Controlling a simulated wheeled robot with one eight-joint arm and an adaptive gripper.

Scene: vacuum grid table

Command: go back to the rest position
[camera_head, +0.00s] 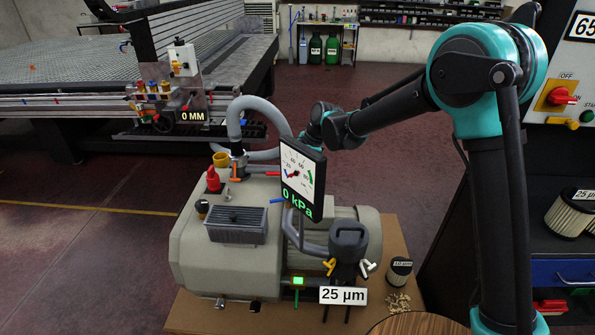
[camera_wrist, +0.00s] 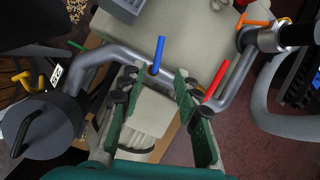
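My gripper (camera_wrist: 156,82) shows in the wrist view with its two green, black-padded fingers spread apart and nothing between them. A blue lever (camera_wrist: 158,54) on a grey pipe stands just beyond the fingertips, and a red lever (camera_wrist: 216,80) is to the right of the right finger. I cannot tell whether either finger touches the pipe. In the head view my arm reaches left from the right side, bent at the elbow, over the vacuum pump (camera_head: 235,250). My gripper is hidden there behind the tilted gauge panel (camera_head: 302,180) reading 0 kPa.
A black filter housing (camera_head: 347,243) with yellow and white levers stands at the pump's front right. A small filter (camera_head: 399,272) and loose pellets (camera_head: 397,302) lie beside it. The large grid table (camera_head: 70,75) is at the back left. Open floor (camera_head: 395,185) lies behind the pump.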

